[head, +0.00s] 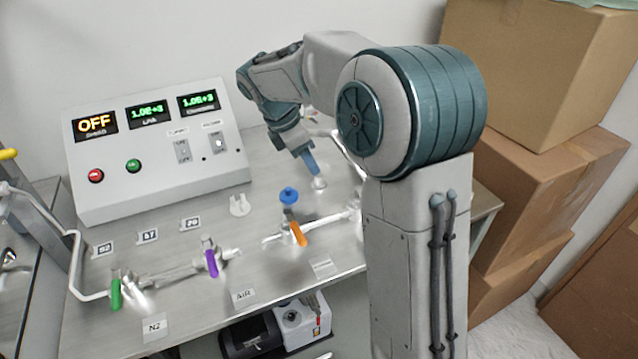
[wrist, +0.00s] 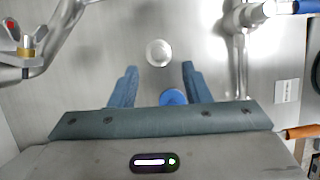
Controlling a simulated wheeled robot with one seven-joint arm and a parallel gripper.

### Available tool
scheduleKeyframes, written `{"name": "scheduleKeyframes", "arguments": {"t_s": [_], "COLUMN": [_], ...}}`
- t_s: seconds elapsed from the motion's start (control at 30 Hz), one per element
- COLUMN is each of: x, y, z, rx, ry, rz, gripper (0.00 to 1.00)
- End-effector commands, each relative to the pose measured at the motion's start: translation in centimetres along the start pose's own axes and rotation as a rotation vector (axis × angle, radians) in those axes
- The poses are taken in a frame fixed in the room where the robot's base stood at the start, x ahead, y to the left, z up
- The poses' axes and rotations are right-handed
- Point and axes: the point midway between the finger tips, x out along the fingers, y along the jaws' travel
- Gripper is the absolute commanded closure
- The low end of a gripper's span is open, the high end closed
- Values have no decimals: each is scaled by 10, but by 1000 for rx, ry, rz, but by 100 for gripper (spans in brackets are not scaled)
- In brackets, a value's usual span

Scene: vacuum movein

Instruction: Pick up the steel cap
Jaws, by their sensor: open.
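The steel cap (wrist: 159,52) is a small round shiny piece. In the wrist view it shows just beyond my fingertips, centred between them. In the head view it is likely the small bright piece (head: 320,183) on the steel bench, beside my fingertip. My gripper (wrist: 159,67) has its two blue fingers spread wide, with nothing held between them. In the head view my gripper (head: 311,166) points down at the bench, and only one finger shows clearly. I cannot tell how high the fingertips are above the cap.
A blue knob (wrist: 173,97) appears between my fingers in the wrist view. A pipe with orange (head: 299,234), purple (head: 211,263) and green (head: 116,294) handles runs along the bench front. A control box (head: 155,150) stands behind. Cardboard boxes (head: 545,190) are stacked at right.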

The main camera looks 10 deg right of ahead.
Motion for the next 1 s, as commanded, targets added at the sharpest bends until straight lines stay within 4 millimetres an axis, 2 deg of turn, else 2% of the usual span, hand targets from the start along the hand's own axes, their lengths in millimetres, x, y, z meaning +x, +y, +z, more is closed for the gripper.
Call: {"name": "scheduleKeyframes", "arguments": {"t_s": [0.17,0.5,0.77,0.8,0.93,0.97,1.0], "x": [12,57,61,61,61,61,61], "y": [0,3,3,3,3,3,3], "z": [0,0,1,1,0,0,0], "rx": [0,1,1,1,1,1,1], "ry": [0,0,1,1,1,1,1], "rz": [0,-1,1,1,1,1,1], "gripper": [57,57,57,60,96,100,100]}}
